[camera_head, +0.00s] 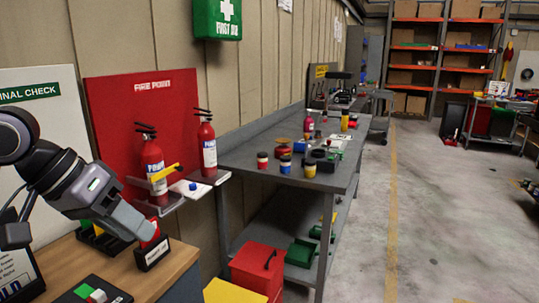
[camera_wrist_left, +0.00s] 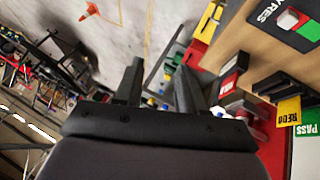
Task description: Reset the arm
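My left arm comes in from the left in the head view. Its gripper (camera_head: 150,232) hangs above the right part of the wooden-topped stand, close to a small black holder (camera_head: 152,254) with a red piece on it. From the head view I cannot tell whether they touch. In the left wrist view the two dark fingers of the left gripper (camera_wrist_left: 160,75) are apart, with nothing between them but distant background. My right gripper is in neither view.
A red fire-point board (camera_head: 115,105) with two extinguishers stands behind. A grey workbench (camera_head: 255,152) holds several small jars. Right of it, the floor (camera_head: 430,220) is largely open.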

